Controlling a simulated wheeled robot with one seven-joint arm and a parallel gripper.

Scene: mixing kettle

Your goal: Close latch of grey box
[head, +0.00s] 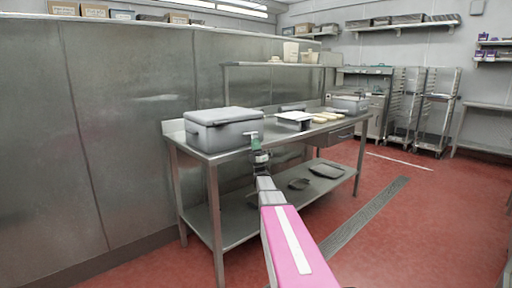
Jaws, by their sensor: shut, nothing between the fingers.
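The grey box (222,129) stands on the near left end of the steel table, with its lid (225,115) down on it. Its latch is too small to make out; the side by my gripper is partly covered. My gripper (252,136) is at the near right corner of the box, level with its upper side wall. It is shut and holds nothing. Whether it touches the box I cannot tell. My pink and grey arm reaches up to it from the bottom of the view.
The steel table (242,232) has a lower shelf with dark trays (327,170). A white-topped item (294,120) and a second grey container (350,104) stand further right on it. A steel wall (110,130) runs behind. Red floor (430,220) is clear at right.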

